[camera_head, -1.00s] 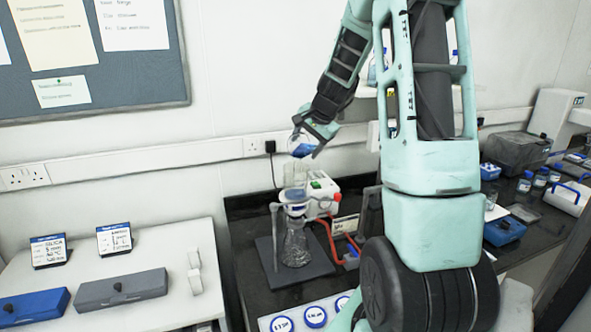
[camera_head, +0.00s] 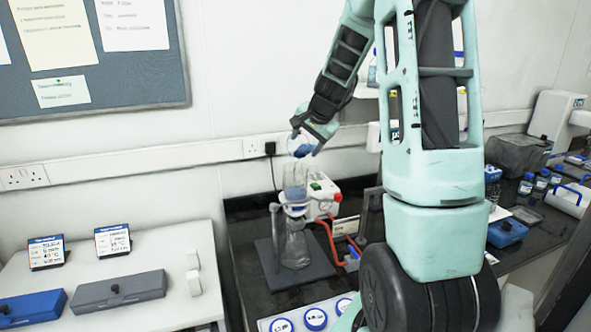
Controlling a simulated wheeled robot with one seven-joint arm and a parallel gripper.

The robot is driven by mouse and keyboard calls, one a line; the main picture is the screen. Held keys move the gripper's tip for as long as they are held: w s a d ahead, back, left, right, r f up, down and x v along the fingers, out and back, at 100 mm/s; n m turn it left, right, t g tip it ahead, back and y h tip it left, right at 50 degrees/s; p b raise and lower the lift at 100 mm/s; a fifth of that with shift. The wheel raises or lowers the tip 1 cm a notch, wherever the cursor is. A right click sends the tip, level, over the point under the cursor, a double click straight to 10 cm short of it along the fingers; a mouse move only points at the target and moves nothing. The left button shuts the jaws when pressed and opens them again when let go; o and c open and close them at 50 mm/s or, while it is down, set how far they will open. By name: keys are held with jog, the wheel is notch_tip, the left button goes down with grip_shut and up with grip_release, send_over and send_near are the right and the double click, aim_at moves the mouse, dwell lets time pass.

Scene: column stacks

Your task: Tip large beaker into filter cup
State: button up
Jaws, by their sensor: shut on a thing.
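The large beaker (camera_head: 302,150) is clear glass with blue liquid in it, held in the air and tilted. My gripper (camera_head: 312,135) is shut on the beaker, directly above the filter cup. The filter cup (camera_head: 295,180) is a clear upright cylinder with some blue inside, seated over a clear conical flask (camera_head: 295,248) on a stand with a dark base plate. The beaker's rim is close above the cup's mouth. I cannot tell whether liquid is falling between them.
A white and red pump box (camera_head: 323,197) with red tubing stands right of the cup. A white side table (camera_head: 150,300) with a grey case (camera_head: 120,290) is at the left. Bottles and a blue box (camera_head: 507,232) are on the dark bench at the right.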

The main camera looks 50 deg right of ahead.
jog(key=shift+a+r+n+t+h+b, duration=0.35)
jog(key=shift+r+h+b, duration=0.15)
jog(key=shift+h+b, duration=0.5)
dwell(0.7)
